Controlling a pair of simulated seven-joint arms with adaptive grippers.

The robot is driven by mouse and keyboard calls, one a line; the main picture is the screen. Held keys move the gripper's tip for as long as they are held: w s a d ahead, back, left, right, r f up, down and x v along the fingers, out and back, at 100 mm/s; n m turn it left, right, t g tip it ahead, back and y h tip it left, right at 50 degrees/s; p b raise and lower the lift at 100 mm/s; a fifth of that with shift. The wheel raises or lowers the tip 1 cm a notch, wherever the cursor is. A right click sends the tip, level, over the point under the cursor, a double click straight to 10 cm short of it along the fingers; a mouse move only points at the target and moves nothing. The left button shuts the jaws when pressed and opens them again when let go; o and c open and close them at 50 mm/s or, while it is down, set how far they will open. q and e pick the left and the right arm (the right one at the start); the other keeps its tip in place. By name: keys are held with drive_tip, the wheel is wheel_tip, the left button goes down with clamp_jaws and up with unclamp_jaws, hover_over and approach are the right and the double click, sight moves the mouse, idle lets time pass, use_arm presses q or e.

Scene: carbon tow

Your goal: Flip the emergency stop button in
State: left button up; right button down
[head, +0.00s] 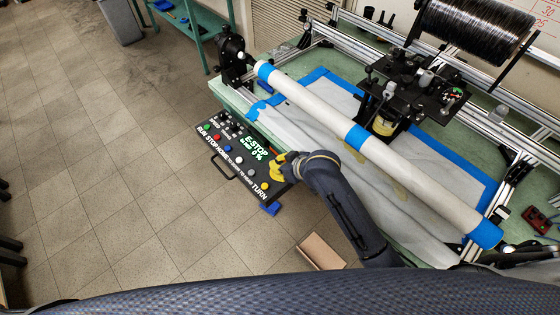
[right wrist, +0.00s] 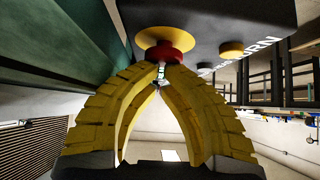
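The red emergency stop button (right wrist: 164,52) sits on a round yellow base in the right wrist view. In the head view it is hidden behind my right gripper (head: 280,167). The black control panel (head: 212,152) carries it, near the panel's right end. My right gripper also shows in the right wrist view (right wrist: 161,74). Its yellow fingertips have come together right at the button's face. They look close enough to touch, but contact is not certain. No object is clearly held between them. My left gripper is not in view.
The panel has several coloured buttons, a green display (head: 256,147) and a black handle (head: 222,168). Right of it is the green table with a long white roller (head: 322,111) and white sheet. A cardboard box (head: 321,251) stands on the floor.

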drive_tip(key=shift+s+f, duration=0.15)
drive_tip(key=shift+f, duration=0.1)
drive_tip(key=shift+r, duration=0.3)
wheel_tip(320, 180, up, 4)
drive_tip(key=shift+d+r, duration=0.15)
drive_tip(key=v, duration=0.9)
drive_tip(key=shift+r, duration=0.15)
drive_tip(key=shift+s+d, duration=0.1)
